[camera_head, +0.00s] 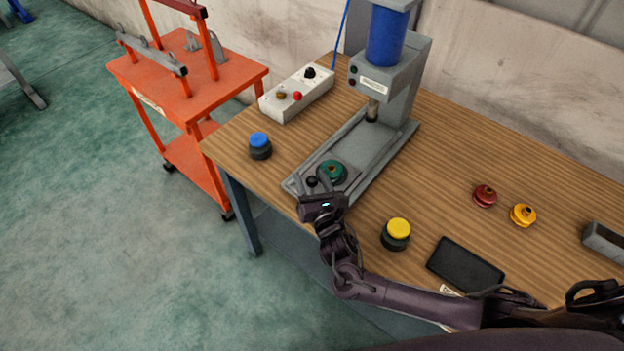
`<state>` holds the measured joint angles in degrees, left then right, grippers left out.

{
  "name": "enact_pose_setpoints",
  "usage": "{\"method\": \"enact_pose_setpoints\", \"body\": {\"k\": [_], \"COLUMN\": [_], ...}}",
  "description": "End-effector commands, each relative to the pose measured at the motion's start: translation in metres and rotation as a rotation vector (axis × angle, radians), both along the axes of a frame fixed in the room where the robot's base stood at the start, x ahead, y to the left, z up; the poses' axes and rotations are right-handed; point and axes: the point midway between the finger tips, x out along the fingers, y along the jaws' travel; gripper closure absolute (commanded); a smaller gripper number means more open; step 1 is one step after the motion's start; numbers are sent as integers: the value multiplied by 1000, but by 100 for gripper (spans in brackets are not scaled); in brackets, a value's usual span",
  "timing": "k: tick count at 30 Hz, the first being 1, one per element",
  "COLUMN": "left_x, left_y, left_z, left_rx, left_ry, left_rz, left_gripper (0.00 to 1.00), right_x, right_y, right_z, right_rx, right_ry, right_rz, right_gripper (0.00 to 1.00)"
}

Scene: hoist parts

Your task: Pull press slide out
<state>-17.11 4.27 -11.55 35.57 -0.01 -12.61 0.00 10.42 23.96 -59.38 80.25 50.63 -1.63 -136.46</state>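The grey press (400,85) stands on the wooden table, with a blue cylinder (386,38) on top and a flat base running to the table's front edge. Its slide (352,178) sits at the front end of the base, carrying a green round part (332,171). A small black knob (311,181) is at the slide's front. My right gripper (311,184) is at this knob, its fingers apart with the knob between them. Whether they touch it I cannot tell. My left gripper is not in view.
A blue button (260,146) and a yellow button (396,234) flank the press. A white control box (297,94) stands behind left. Red (484,195) and yellow (522,215) parts and a black tablet (465,266) lie right. An orange cart (185,85) stands left; floor in front is clear.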

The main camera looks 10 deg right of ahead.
Motion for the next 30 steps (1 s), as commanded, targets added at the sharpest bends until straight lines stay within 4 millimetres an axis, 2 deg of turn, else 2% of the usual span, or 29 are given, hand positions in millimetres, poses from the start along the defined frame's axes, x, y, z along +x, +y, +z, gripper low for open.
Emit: {"method": "enact_pose_setpoints", "body": {"k": [5, 15, 18, 22, 30], "left_x": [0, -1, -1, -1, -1], "left_y": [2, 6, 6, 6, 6], "left_z": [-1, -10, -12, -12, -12], "left_rx": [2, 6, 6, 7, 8], "left_ry": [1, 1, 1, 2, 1], "left_rz": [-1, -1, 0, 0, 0], "left_gripper": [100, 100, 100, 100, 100], "right_x": [-5, -60, -71, -77, -78], "right_y": [0, -5, -6, -7, -6], "right_z": [-1, -3, -2, -1, 0], "right_rx": [0, 1, 1, 0, 0], "right_ry": [1, 3, 1, 1, 0], "right_rz": [0, 2, 0, 0, 0], "right_gripper": [51, 51, 51, 51, 51]}}
